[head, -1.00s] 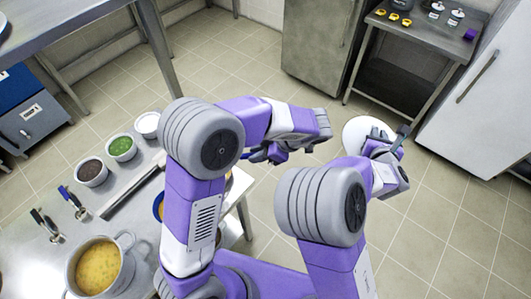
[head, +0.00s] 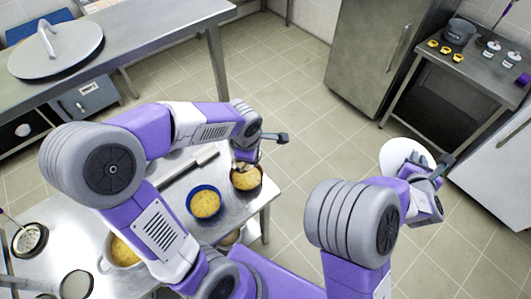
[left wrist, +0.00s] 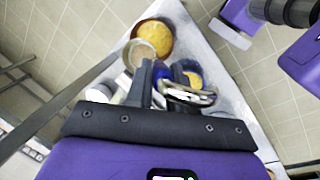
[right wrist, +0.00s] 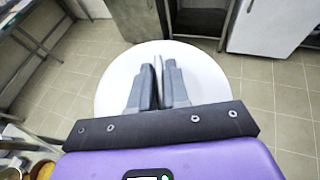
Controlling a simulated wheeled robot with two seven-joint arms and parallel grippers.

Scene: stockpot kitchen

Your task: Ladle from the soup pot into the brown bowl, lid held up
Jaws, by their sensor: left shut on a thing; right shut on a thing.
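The soup pot (head: 122,252) with yellow soup stands on the steel counter, partly hidden behind my left arm. The brown bowl (head: 246,180), with yellow contents, is near the counter's far right corner. It also shows in the left wrist view (left wrist: 155,31). My left gripper (head: 248,152) is shut on the ladle, whose handle is mostly hidden. The ladle's cup (left wrist: 140,57) appears close beside or over the brown bowl's near rim; contact is unclear. My right gripper (head: 425,172) is shut on the white round lid (head: 396,150), held up over the floor; the lid fills the right wrist view's middle (right wrist: 120,72).
A blue bowl (head: 204,204) with yellow contents stands near the brown bowl. A dark long-handled tool (head: 185,168) lies behind them. A shelf unit (head: 470,50) stands far right. The floor between is clear.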

